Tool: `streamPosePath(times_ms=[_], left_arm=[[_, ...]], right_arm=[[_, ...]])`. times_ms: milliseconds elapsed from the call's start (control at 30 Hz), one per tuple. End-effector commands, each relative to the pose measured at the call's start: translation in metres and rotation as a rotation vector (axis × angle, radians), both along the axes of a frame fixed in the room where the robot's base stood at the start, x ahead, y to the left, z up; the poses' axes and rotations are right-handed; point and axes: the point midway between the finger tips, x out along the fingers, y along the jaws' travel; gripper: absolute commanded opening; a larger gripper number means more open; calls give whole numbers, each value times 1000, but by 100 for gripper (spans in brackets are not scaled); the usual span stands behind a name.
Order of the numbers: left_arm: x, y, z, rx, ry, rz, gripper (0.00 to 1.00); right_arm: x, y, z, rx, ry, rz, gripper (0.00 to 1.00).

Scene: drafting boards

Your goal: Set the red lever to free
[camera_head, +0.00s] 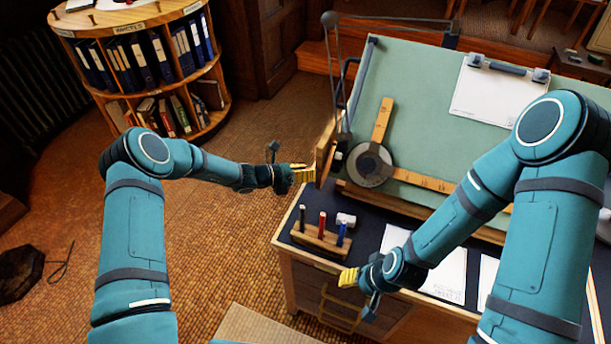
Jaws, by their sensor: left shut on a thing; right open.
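A green drafting board (420,85) stands tilted on the desk, with a wooden side panel (325,150) at its left edge. My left gripper (308,173) is shut at this panel, its yellow fingertips against or very near it. What it grips is hidden by the fingers; from its place I take it to be the red lever, but no red shows there and its setting cannot be read. My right gripper (352,279) is open and empty, above the front edge of the desk, to the right of a wooden rack.
The wooden rack (318,239) holds upright black, red and blue handles on the desk's left part. A wooden ruler arm with a round head (370,165) lies on the board. Papers (440,265) lie on the desk. A round bookcase (150,60) stands back left; the floor between is clear.

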Motion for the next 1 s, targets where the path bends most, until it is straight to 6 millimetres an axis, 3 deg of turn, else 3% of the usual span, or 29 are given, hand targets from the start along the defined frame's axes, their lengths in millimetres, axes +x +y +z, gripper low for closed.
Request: streamPosePath(times_ms=[33,400,433,500,867,1000], left_arm=[[-1,-9,4,-12,-4,-12,0],[-1,-9,4,-12,-3,-14,0],[-1,-9,3,-12,-3,-14,45],[-1,-9,3,-11,-3,-13,64],[-1,-1,2,-5,-1,-5,64],[-6,13,6,-3,-2,-3,64]], right_arm=[[0,0,0,0,1,0,47],[0,0,0,0,1,0,47],[0,0,0,0,1,0,47],[0,0,0,0,1,0,47],[0,0,0,0,0,0,47],[0,0,0,0,0,0,47]])
